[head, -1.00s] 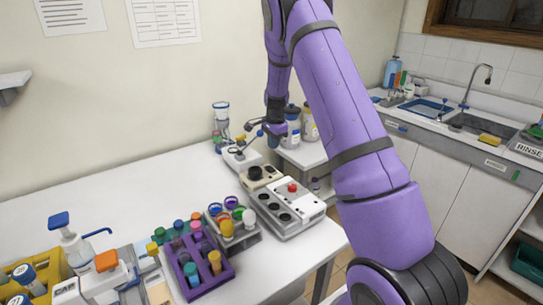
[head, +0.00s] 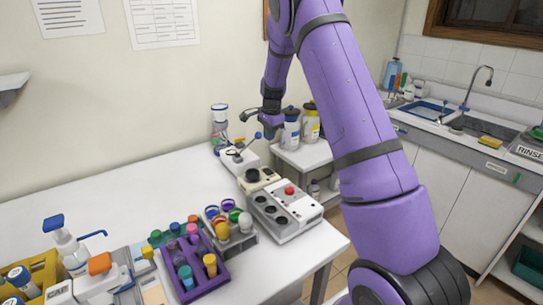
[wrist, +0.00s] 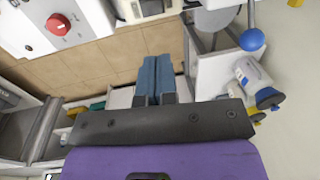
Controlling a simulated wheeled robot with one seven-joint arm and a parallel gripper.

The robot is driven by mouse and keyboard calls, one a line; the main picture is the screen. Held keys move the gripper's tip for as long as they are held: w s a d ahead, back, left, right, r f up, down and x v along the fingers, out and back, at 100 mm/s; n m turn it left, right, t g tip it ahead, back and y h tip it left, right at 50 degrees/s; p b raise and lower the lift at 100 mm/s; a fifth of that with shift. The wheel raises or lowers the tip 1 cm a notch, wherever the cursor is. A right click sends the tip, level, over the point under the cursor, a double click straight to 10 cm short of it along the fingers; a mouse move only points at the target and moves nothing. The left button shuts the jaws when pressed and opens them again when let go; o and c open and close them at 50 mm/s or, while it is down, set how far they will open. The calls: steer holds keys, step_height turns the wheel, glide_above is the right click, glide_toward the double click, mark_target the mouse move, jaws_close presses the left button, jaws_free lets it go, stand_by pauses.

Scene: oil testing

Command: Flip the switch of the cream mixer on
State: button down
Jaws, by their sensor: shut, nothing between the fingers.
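The cream mixer (head: 262,179) is a small cream box with a dark round top, on the white table between two other devices. Part of a cream box with a dark panel (wrist: 148,8) shows at the top of the wrist view; its switch cannot be made out clearly. My gripper (head: 270,132) hangs above and behind the mixer, apart from it, over the far end of the table. In the wrist view its blue fingers (wrist: 156,78) are together and empty, with floor and the side table's edge beyond them.
A white device with a red knob (head: 289,190) stands in front of the mixer. Behind it, a white device (head: 238,157) carries a blue-ball lever (wrist: 252,40). Bottles (head: 291,130) stand on a side table. A purple rack (head: 190,280) lies nearer.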

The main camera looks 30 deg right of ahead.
mark_target(268, 171)
steer(key=shift+a, duration=0.15)
steer(key=f, duration=0.4)
steer(key=w+f, duration=0.1)
steer(key=f, duration=0.9)
steer(key=shift+w, duration=0.35)
steer(key=shift+f, duration=0.2)
steer(key=shift+r, duration=0.1)
steer(key=shift+s, duration=0.15)
steer(key=shift+s+r, duration=0.2)
steer(key=shift+s, duration=0.35)
steer(key=shift+r, duration=0.1)
